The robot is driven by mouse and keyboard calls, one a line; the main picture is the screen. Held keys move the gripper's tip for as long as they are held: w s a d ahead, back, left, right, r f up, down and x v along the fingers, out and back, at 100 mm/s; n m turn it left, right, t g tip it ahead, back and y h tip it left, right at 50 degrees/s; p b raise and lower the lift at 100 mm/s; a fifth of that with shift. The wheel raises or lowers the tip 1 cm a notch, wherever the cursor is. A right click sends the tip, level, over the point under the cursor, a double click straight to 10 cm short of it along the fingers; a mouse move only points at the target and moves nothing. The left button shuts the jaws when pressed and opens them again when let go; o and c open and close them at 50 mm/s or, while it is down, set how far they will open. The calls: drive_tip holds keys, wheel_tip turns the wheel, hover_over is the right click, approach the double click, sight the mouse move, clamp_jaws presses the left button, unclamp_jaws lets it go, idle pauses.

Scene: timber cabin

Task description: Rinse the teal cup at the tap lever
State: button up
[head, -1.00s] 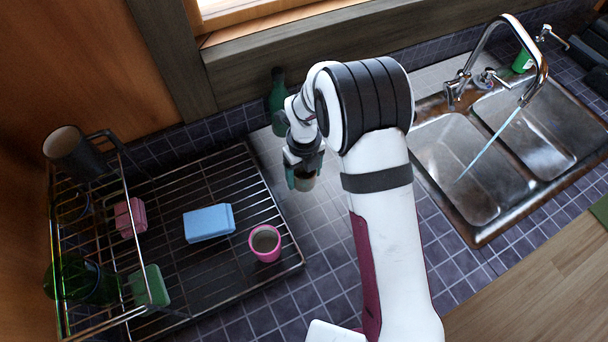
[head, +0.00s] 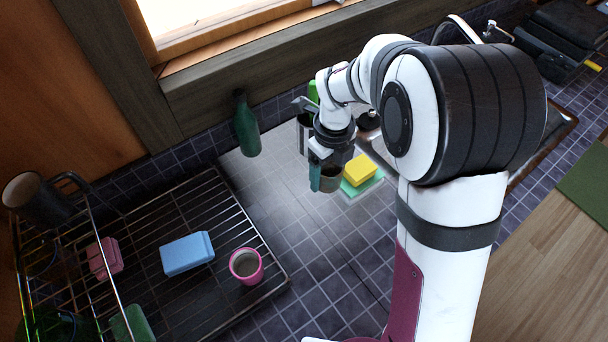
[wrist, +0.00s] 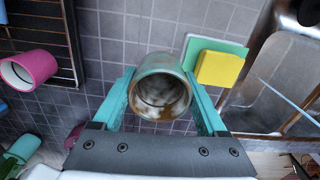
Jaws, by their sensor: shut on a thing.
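My gripper (head: 328,172) is shut on the teal cup (wrist: 160,72), one finger on each side. In the wrist view I look into its open mouth; the inside is stained brown. In the head view the cup (head: 331,181) hangs above the counter, left of the yellow sponge, apart from the sink. I cannot make out the tap lever clearly.
A yellow sponge (head: 360,169) lies on a teal pad (head: 362,186) between cup and sink. A green bottle (head: 246,125) stands by the wall. At left, the wire rack (head: 215,297) holds a pink cup (head: 246,266) and blue block (head: 187,253). Tiled counter before the rack is clear.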

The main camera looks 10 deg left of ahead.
drive_tip(key=w+d+f+t+h, duration=0.1)
drive_tip(key=w+d+t, duration=0.2)
drive_tip(key=d, duration=1)
drive_tip(key=w+d+f+t+h, duration=0.1)
drive_tip(key=w+d+t, duration=0.2)
drive_tip(key=d, duration=0.9)
drive_tip(key=w+d+f, duration=0.1)
drive_tip(key=w+d, duration=0.1)
drive_tip(key=w, duration=0.4)
drive_tip(key=w+d+f, duration=0.2)
drive_tip(key=w, duration=0.5)
drive_tip(key=shift+w+d, duration=0.15)
drive_tip(key=shift+d, duration=0.15)
drive_tip(key=shift+s+d, duration=0.2)
drive_tip(key=shift+d, duration=0.35)
drive_tip(key=shift+w+a, duration=0.2)
drive_tip(key=shift+a, duration=0.35)
